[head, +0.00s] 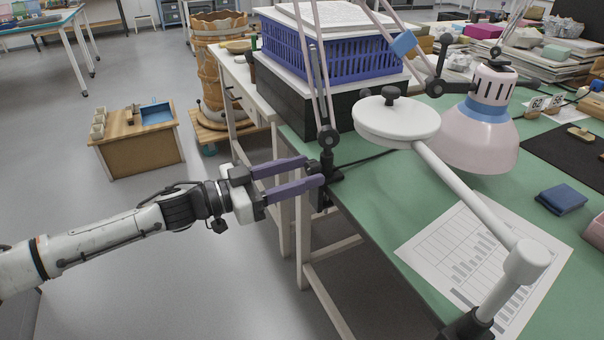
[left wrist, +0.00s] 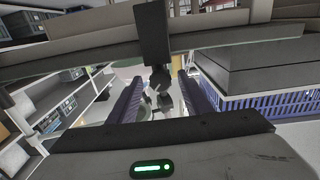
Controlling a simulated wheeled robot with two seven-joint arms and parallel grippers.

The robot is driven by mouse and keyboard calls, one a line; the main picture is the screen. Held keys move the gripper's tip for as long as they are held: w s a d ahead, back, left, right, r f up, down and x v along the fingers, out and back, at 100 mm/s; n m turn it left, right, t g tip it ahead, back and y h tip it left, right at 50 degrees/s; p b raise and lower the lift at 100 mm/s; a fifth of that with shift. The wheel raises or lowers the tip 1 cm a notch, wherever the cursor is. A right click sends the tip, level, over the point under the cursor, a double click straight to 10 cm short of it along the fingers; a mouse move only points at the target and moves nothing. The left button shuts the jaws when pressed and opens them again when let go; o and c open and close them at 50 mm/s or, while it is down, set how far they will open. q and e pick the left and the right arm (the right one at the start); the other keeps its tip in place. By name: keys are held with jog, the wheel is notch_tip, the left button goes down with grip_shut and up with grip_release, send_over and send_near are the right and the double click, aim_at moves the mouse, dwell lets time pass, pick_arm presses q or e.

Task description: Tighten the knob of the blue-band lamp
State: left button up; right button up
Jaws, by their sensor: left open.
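The blue-band lamp has a pale pink shade (head: 478,146) with a blue band (head: 484,110) over the green table. A second blue band (head: 403,43) is on its arm. Its dark lower joint (head: 328,138) and clamp (head: 327,176) are at the table's left edge. My left gripper (head: 314,171) is open, with its purple fingers reaching to the clamp from the left. In the left wrist view, dark clamp parts (left wrist: 160,78) show between and beyond the fingers. I cannot make out the knob clearly or tell whether a finger touches it. My right gripper is not in view.
A blue crate (head: 345,60) on a black box (head: 300,98) stands just behind the clamp. A white round-headed lamp (head: 397,122) reaches over the table at right. A printed sheet (head: 470,250) lies on the green table (head: 375,195).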

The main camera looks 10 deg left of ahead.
pick_arm(q)
jog(key=shift+w+d, duration=0.15)
jog(key=shift+d, duration=0.05)
jog(key=shift+c, duration=0.3)
jog(key=c, duration=1)
jog(key=shift+r+m+p, duration=0.15)
jog(key=shift+m+p, duration=0.65)
jog(key=shift+p, duration=0.1)
jog(key=shift+m, duration=0.6)
jog(key=o, duration=1.1)
jog(key=shift+c, duration=0.2)
